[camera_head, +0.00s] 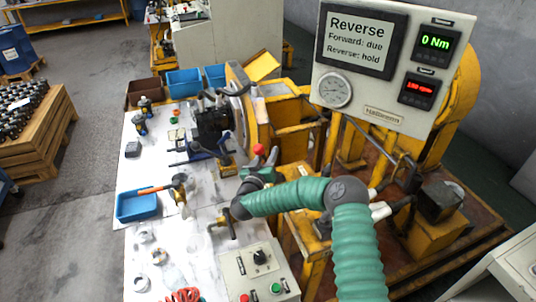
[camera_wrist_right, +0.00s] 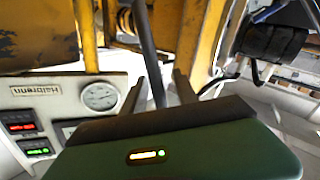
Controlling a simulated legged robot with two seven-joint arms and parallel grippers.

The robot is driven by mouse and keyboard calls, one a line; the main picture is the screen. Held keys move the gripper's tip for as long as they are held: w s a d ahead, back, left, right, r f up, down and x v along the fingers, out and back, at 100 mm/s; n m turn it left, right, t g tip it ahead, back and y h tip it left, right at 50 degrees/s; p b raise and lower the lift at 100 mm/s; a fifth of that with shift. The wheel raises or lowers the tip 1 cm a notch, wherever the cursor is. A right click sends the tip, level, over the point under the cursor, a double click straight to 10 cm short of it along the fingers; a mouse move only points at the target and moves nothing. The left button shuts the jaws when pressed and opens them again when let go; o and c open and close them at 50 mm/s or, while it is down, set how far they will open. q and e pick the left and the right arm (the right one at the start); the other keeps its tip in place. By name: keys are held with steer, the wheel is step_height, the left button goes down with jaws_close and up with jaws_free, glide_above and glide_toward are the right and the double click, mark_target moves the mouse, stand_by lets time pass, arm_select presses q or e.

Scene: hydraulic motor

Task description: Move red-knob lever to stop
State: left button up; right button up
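The red knob (camera_head: 259,149) shows in the head view, at the upper side of my right gripper (camera_head: 262,164), beside the yellow machine frame. My green right arm reaches it from the lower right and hides most of the lever below the knob. In the right wrist view, a dark lever rod (camera_wrist_right: 148,45) runs down between the two fingers of my right gripper (camera_wrist_right: 160,88). The fingers stand apart, with a gap seeming to show beside the rod. Contact at the fingertips cannot be made out. My left gripper is not in view.
The display (camera_head: 356,40) reads "Reverse", "Forward: due", "Reverse: hold"; the green readout (camera_head: 435,43) shows 0 Nm. A gauge (camera_head: 334,89) sits below. The workbench holds a blue tray (camera_head: 137,206), tools and a control box (camera_head: 240,268). Yellow framing surrounds the lever.

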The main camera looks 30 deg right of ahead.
steer(key=shift+w+a, duration=0.1)
steer(key=shift+d, duration=0.2)
jaws_close()
steer(key=shift+a, duration=0.1)
stand_by(1.1)
